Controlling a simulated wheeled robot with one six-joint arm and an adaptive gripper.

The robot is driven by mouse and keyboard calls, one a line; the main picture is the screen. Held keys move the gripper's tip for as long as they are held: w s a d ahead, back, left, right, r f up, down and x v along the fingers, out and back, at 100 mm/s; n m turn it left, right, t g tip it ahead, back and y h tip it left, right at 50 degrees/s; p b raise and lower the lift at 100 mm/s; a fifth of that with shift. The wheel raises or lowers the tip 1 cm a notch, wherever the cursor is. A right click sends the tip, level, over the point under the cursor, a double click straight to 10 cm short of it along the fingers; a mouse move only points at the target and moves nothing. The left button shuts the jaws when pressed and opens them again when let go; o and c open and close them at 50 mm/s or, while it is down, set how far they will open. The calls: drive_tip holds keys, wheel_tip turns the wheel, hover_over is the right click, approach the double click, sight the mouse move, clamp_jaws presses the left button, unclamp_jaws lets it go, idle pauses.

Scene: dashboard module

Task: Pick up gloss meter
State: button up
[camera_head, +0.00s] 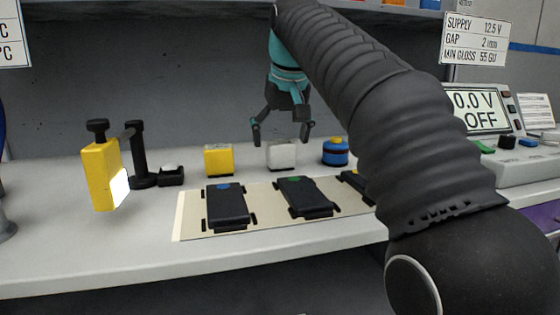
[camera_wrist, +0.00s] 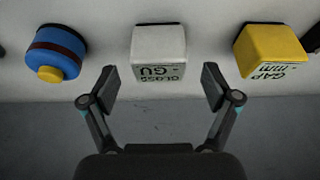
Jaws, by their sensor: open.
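The gloss meter (camera_head: 282,155) is a small white block on the bench, between a yellow block and a blue round device. In the wrist view the gloss meter (camera_wrist: 158,52) shows upside-down text reading "GLOSS" and "GU", and it lies ahead of the fingertips, centred between them. My gripper (camera_head: 281,134) is open and empty, with its fingers pointing down above the gloss meter in the head view. In the wrist view my gripper (camera_wrist: 160,84) has a finger on each side, with a clear gap between them. I cannot tell the exact height above the block.
A yellow gap gauge (camera_head: 219,160) and a blue device (camera_head: 335,152) with a yellow knob flank the meter. Dark modules (camera_head: 227,206) lie on a beige mat (camera_head: 190,222) in front. A yellow lamp-like tool (camera_head: 102,172) stands left. A supply display (camera_head: 478,110) reads OFF.

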drive_tip(key=x, duration=0.3)
drive_tip(key=shift+d+b, duration=0.1)
drive_tip(key=shift+b, duration=0.2)
drive_tip(key=shift+s+r, duration=0.1)
drive_tip(key=c, duration=1.4)
drive_tip(key=shift+o, duration=0.2)
